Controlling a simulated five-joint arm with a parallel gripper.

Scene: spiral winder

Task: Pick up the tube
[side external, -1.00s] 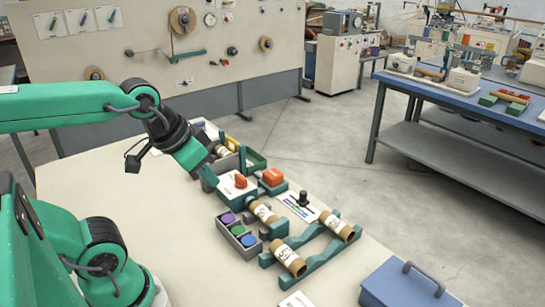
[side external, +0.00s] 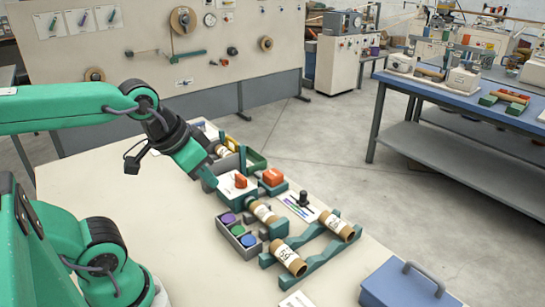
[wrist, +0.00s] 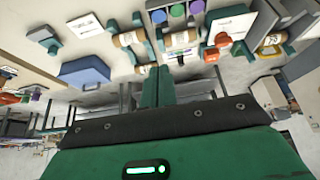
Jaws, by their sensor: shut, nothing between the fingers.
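Several brown cardboard tubes with white labels are in view. One tube (side external: 288,258) lies across the near part of a green rack (side external: 318,262), and another tube (side external: 335,226) lies across its far part. A third tube (side external: 264,213) sits at the green winder. A fourth tube (side external: 222,152) is partly hidden in a tray behind my gripper. My gripper (side external: 210,182) is shut and empty, tilted down above the table beside the winder's white panel, apart from the tubes. In the wrist view the fingers (wrist: 157,85) are together, and the rack tube (wrist: 128,38) shows beyond them.
A grey holder (side external: 240,238) with purple, green and blue pieces stands beside the winder. Orange parts (side external: 272,177) sit behind it. A blue box (side external: 405,285) is at the front right. The table (side external: 120,185) is clear on the left.

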